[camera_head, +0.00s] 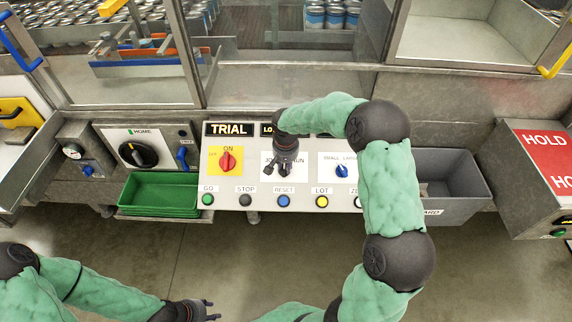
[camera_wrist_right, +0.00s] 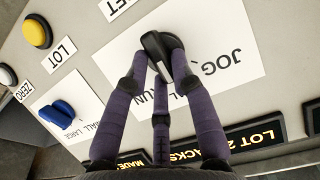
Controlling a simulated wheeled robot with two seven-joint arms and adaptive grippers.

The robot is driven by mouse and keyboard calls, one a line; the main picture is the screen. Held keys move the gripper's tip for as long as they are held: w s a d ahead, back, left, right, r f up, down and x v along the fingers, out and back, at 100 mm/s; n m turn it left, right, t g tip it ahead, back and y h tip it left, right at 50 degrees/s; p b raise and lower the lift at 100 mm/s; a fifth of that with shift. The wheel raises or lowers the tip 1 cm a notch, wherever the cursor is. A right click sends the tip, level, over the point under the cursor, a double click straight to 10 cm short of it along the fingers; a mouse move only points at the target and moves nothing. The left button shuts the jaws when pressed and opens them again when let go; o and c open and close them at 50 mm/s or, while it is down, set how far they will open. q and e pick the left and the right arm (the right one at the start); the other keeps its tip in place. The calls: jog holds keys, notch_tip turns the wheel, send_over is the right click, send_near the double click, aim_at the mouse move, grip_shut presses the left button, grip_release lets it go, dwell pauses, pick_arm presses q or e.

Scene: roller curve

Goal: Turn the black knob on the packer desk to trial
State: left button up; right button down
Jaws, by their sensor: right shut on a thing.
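The packer desk (camera_head: 232,193) is a pale panel with a red knob on yellow, a central knob position and a blue knob. In the right wrist view, the black knob (camera_wrist_right: 155,43) sits on a white plate with JOG readable and RUN partly hidden. My right gripper (camera_head: 277,168) reaches down over it; in its wrist view the purple fingers (camera_wrist_right: 163,70) are shut on the knob. In the head view the gripper hides the knob and part of its label. My left gripper (camera_head: 208,309) is open and empty at the bottom, away from the desk.
A black TRIAL sign (camera_head: 229,129) stands above the red knob (camera_head: 228,161). The blue knob (camera_head: 342,170) is to the right. Coloured buttons line the front edge. A green tray (camera_head: 160,194) and a grey bin (camera_head: 455,190) flank the desk. Open floor lies in front.

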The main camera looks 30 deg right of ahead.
aim_at(285, 172)
dwell(0.4)
jog(key=c, duration=1)
grip_release()
jog(key=shift+c, duration=0.2)
notch_tip(285, 172, up, 12)
jog(key=s+a, duration=0.1)
jog(key=shift+s, duration=0.2)
jog(key=shift+f, duration=0.1)
